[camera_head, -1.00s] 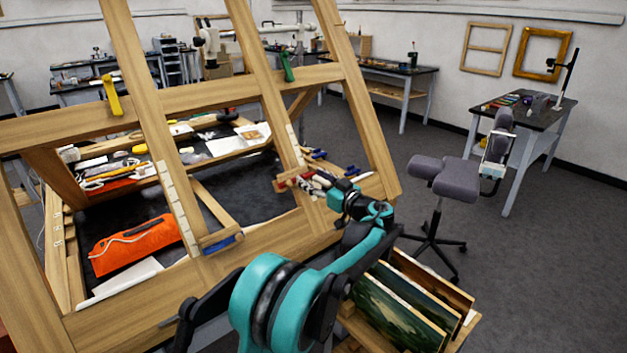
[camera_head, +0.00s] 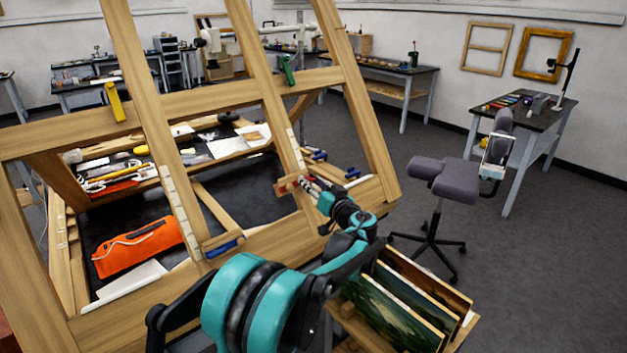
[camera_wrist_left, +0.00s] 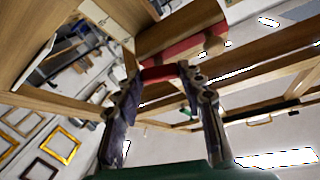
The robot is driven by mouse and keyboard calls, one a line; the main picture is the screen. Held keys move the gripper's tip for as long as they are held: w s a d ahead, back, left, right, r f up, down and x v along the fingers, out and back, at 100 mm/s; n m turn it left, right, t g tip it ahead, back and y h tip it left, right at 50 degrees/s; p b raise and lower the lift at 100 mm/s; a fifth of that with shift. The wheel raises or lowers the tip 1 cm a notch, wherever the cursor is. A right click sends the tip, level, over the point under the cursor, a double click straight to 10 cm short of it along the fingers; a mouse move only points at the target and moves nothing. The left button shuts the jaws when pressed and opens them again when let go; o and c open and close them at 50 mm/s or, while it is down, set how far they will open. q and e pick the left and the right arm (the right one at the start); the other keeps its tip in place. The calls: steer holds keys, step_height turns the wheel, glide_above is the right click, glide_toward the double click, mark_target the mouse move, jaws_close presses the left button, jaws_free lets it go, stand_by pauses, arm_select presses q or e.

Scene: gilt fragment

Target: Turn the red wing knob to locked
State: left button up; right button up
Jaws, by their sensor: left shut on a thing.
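The red wing knob (camera_head: 287,185) sits on the lower right part of the big tilted wooden frame (camera_head: 222,91). In the left wrist view the red wing knob (camera_wrist_left: 158,74) shows as a red bar between the fingertips, under a wooden piece with a wider red band. My left gripper (camera_head: 304,185) reaches it from the right and is shut on it; the gripper also shows in the left wrist view (camera_wrist_left: 160,77). The fingers partly hide the knob in the head view. I cannot read any locked mark. My right gripper is not in view.
A yellow knob (camera_head: 115,102), a green knob (camera_head: 288,70) and a blue piece (camera_head: 222,247) are on the frame. An orange pouch (camera_head: 135,245) lies behind it. A rack of panels (camera_head: 405,305) stands close beneath my left arm. A grey chair (camera_head: 442,177) stands right, with free floor around it.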

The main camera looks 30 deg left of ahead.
arm_select(q)
steer(key=m, duration=0.1)
steer(key=m+t+h+p, duration=0.1)
steer(key=m, duration=0.1)
steer(key=m+h+p, duration=0.1)
steer(key=shift+s+a+r+m+t, duration=0.2)
steer(key=shift+r+m+t, duration=0.1)
steer(key=shift+m, duration=0.1)
steer(key=m+h+p, duration=0.1)
steer(key=m, duration=0.1)
steer(key=m+h+p, duration=0.2)
steer(key=m, duration=0.1)
steer(key=shift+a+r+t+p, duration=0.15)
steer(key=shift+r+t+p, duration=0.05)
steer(key=shift+t+p, duration=0.1)
steer(key=shift+w+a+r+m+g+h+p, duration=0.2)
steer(key=shift+m+g+h+p, duration=0.6)
steer(key=shift+m+g+p, duration=1.9)
steer(key=shift+w+d+r+m+g+h+p, duration=0.2)
steer(key=shift+m+g+h+p, duration=0.55)
steer(key=shift+m+p, duration=2.2)
steer(key=shift+w+a+r+m+g+h+p, duration=0.25)
steer(key=shift+m+g+h+p, duration=0.9)
steer(key=shift+m, duration=3.3)
steer(key=shift+f+g+y, duration=0.1)
steer(key=shift+g+y, duration=0.2)
steer(key=shift+g, duration=0.2)
steer(key=o, duration=1.2)
steer(key=shift+c, duration=0.2)
